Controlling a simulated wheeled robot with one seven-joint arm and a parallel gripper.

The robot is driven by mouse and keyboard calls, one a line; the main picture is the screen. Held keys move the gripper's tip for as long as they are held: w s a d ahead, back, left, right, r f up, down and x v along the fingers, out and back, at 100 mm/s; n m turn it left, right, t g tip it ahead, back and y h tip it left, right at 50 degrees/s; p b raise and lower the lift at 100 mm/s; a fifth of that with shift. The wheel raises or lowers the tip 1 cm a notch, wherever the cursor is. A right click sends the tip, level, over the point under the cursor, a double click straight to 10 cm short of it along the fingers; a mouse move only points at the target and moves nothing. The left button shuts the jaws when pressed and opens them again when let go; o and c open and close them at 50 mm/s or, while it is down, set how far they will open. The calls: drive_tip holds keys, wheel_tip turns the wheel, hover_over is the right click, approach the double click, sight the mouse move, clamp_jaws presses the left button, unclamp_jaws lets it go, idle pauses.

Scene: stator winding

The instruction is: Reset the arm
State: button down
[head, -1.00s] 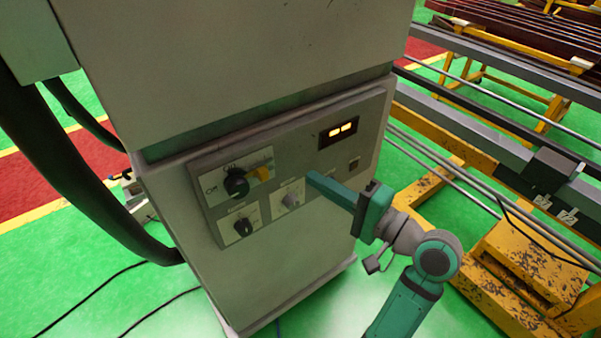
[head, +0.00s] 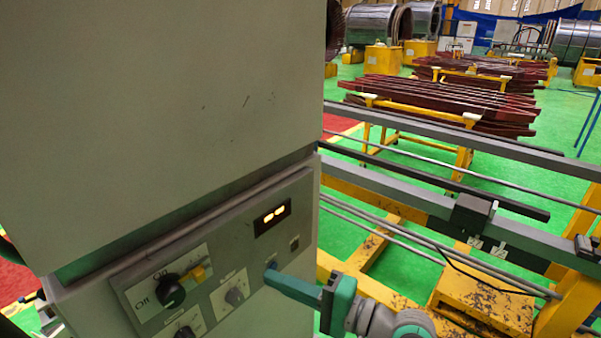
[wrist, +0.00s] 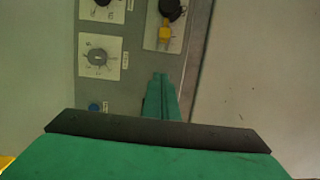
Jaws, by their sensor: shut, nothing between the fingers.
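My gripper (head: 270,277) is at the lower middle of the head view, with its teal fingers together and empty. Its tips are in front of the grey control panel (head: 215,262), just right of a small dial (head: 234,296). I cannot tell whether they touch it. In the wrist view the shut fingers (wrist: 160,77) point toward the panel, below the black Off/On knob (wrist: 172,8) with its yellow pointer (wrist: 165,32). A blue button (wrist: 93,107) is left of the fingers. My forearm is cut off at the bottom of the head view.
The tall grey cabinet (head: 160,110) fills the left of the head view. A lit display (head: 272,218) is on its panel. Right of it are metal rails (head: 420,195) and a yellow frame (head: 485,305). Racks with dark red bars (head: 440,95) stand behind.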

wheel_tip(320, 180, down, 15)
drive_tip(key=w+m+t+h, duration=0.2)
drive_tip(key=m+t+h, duration=0.3)
drive_tip(key=t, duration=0.1)
drive_tip(key=s+d+f+h, duration=0.4)
drive_tip(key=s+f+h, duration=0.45)
drive_tip(key=f, duration=0.55)
drive_tip(key=s+d+f+n+h, duration=0.1)
drive_tip(key=s+f, duration=0.1)
drive_tip(key=s, duration=0.4)
drive_tip(key=s+d+f+n+h, duration=0.2)
drive_tip(key=s, duration=0.5)
drive_tip(key=s+r+n+t, duration=0.1)
drive_tip(key=s+r+n, duration=0.1)
drive_tip(key=s, duration=0.4)
drive_tip(key=s+a+r+n, duration=0.1)
drive_tip(key=s+r+n, duration=0.2)
drive_tip(key=s+n, duration=0.2)
drive_tip(key=shift+s+r+t, duration=0.3)
drive_tip(key=shift+s+t, duration=0.1)
drive_tip(key=shift+s, duration=0.3)
